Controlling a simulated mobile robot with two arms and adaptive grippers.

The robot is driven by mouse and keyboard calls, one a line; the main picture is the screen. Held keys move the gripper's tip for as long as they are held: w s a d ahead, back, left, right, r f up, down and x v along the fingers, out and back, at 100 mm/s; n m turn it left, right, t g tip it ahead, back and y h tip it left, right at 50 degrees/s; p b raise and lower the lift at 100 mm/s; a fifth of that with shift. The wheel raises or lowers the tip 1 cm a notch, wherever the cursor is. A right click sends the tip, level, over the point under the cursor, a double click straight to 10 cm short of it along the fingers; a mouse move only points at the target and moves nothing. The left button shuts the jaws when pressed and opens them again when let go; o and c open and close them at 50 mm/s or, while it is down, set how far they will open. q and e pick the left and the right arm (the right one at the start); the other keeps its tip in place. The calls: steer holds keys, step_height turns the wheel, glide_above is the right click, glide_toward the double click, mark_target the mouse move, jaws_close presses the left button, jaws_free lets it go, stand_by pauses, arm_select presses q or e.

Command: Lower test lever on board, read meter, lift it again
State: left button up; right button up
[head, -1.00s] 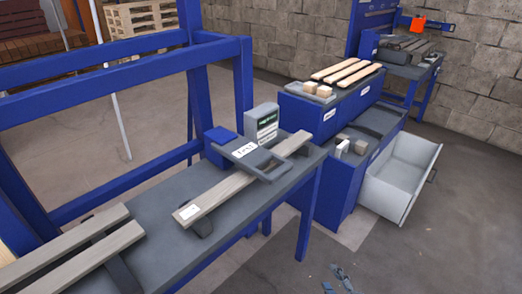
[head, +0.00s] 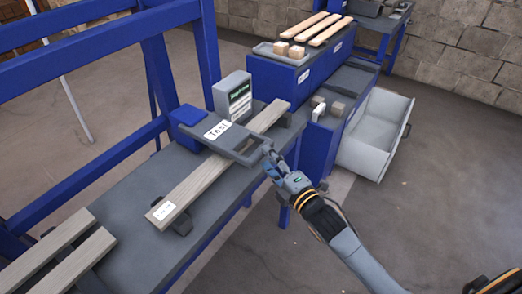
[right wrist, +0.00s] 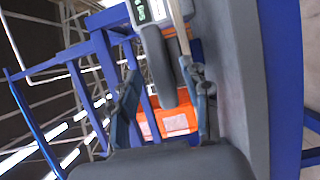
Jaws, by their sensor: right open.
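The test lever (head: 222,143) is a grey frame-like arm with a "Test" label, reaching across the board (head: 190,188), a pale plank with a white tag. The exact gap between lever and board cannot be told. The meter (head: 233,96) is a grey box with a small dark green display behind the lever; its text is too small to read. My right gripper (head: 268,162) is at the lever's free end. In the right wrist view, my right gripper (right wrist: 163,92) is open, with the lever's rounded bar (right wrist: 158,68) between its fingers. My left gripper is out of view.
A blue gantry frame (head: 155,75) stands behind the grey bench. Two more planks (head: 65,255) lie at the lower left. A blue cabinet (head: 310,75) with blocks and slats stands beyond, with an open grey drawer (head: 370,150) at right. Floor at right is clear.

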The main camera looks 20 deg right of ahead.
mark_target(264, 155)
steer(key=x, duration=0.4)
steer(key=shift+a, duration=0.1)
jaws_close()
